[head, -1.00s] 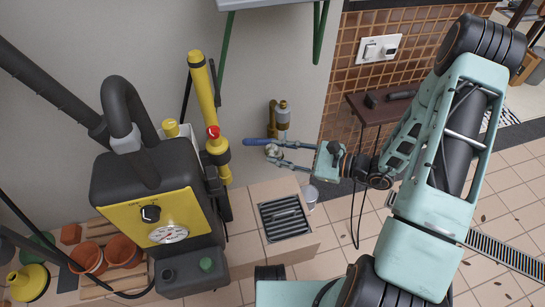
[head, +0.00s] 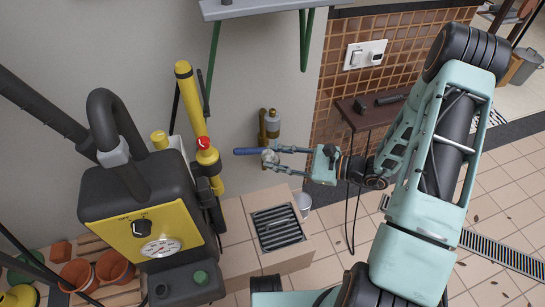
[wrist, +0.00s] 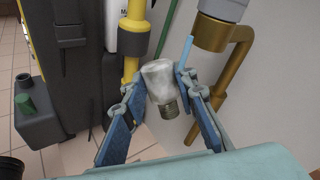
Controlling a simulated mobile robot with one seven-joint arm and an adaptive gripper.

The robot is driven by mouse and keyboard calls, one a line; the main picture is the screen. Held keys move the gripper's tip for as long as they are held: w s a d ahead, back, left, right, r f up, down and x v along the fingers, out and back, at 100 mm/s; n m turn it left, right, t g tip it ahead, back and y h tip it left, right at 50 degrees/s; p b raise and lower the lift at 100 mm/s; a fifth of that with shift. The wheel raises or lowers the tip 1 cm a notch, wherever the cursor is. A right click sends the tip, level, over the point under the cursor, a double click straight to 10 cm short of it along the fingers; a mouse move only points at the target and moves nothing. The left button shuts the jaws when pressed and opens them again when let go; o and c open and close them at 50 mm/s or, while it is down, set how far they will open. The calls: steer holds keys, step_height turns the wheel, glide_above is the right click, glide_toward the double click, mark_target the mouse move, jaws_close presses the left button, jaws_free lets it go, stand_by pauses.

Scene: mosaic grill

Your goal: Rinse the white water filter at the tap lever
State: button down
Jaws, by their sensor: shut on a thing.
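My gripper (head: 270,158) is shut on the white water filter (wrist: 158,77), which also shows between the fingertips in the head view (head: 268,156). The filter has a whitish, rounded body and a grey threaded end; in the wrist view (wrist: 165,90) it tilts with the thread downward. The blue tap lever (head: 246,151) sticks out to the left below the tap (head: 272,123). In the wrist view the lever (wrist: 185,52) shows as a light blue bar just right of the filter, by the right fingertip. I cannot tell whether they touch.
A brass pipe (wrist: 238,80) runs along the wall beside the right finger. A yellow pole (head: 190,100) and a black-and-yellow machine (head: 150,215) stand to the left. A drain grate (head: 278,228) lies below the gripper. A grey shelf (head: 255,8) hangs above.

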steer(key=shift+s+d, duration=0.1)
steer(key=shift+s+d, duration=0.3)
steer(key=shift+w+a, duration=0.1)
steer(key=shift+w+a, duration=0.35)
steer(key=shift+s+d, duration=0.15)
stand_by(0.3)
steer(key=shift+s+d, duration=0.3)
steer(key=shift+s+a, duration=0.1)
steer(key=s+a, duration=0.5)
steer(key=shift+s+a+b, duration=0.2)
steer(key=shift+s+b, duration=0.05)
steer(key=shift+b, duration=0.2)
stand_by(0.3)
